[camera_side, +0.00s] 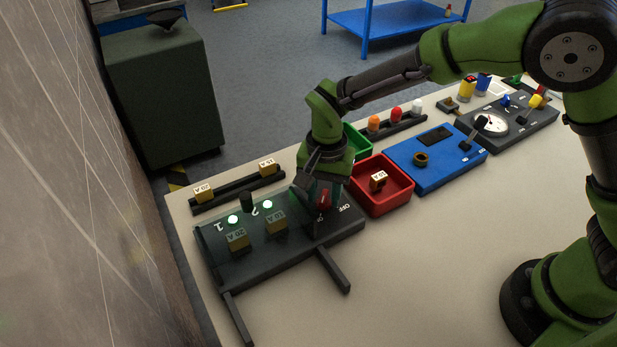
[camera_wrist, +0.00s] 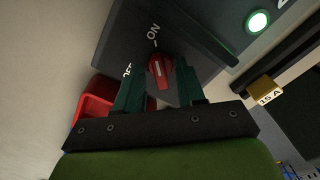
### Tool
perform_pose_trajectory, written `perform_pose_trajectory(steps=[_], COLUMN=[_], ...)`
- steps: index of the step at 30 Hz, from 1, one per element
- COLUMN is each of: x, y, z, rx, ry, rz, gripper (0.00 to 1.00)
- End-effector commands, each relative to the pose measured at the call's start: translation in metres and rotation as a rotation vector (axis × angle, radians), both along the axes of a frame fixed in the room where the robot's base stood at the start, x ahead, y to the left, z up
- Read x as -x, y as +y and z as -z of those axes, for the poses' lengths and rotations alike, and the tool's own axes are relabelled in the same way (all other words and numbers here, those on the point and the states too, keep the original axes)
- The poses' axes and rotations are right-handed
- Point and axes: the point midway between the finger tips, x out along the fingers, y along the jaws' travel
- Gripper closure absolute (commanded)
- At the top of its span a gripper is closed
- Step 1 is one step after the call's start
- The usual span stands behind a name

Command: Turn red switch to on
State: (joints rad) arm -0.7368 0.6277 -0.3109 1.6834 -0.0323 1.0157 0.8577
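The red switch (camera_wrist: 160,70) is a rotary knob with a white line, set on the dark panel (camera_side: 270,258). Its white line points roughly toward the ON mark (camera_wrist: 153,32); the OFF mark (camera_wrist: 128,70) lies to the left in the wrist view. My gripper (camera_wrist: 162,72) is down at the switch, one dark green finger on each side of it. The fingers are very close to the knob; whether they press on it I cannot tell. In the side view the red switch (camera_side: 323,200) shows between the fingers, under my wrist.
The panel also has two lit green lamps (camera_side: 233,219) and labelled fuse blocks (camera_side: 238,239) behind a clear cover. A red bin (camera_side: 397,205) and a blue panel (camera_side: 450,176) stand to the right. A fuse rack (camera_side: 236,188) lies behind.

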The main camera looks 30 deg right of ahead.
Motion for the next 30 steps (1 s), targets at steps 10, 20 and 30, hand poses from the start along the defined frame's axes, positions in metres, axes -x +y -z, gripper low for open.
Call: perform_pose_trajectory(steps=[10,20,30], x=[-0.001,-0.002,-0.001], y=[0.0,0.001,0.0], z=[-0.004,-0.067,-0.143], rx=[-0.001,-0.004,-0.002], ry=[-0.003,-0.007,-0.005], rz=[-0.002,-0.003,-0.002], gripper=[0.61,0.61,0.61])
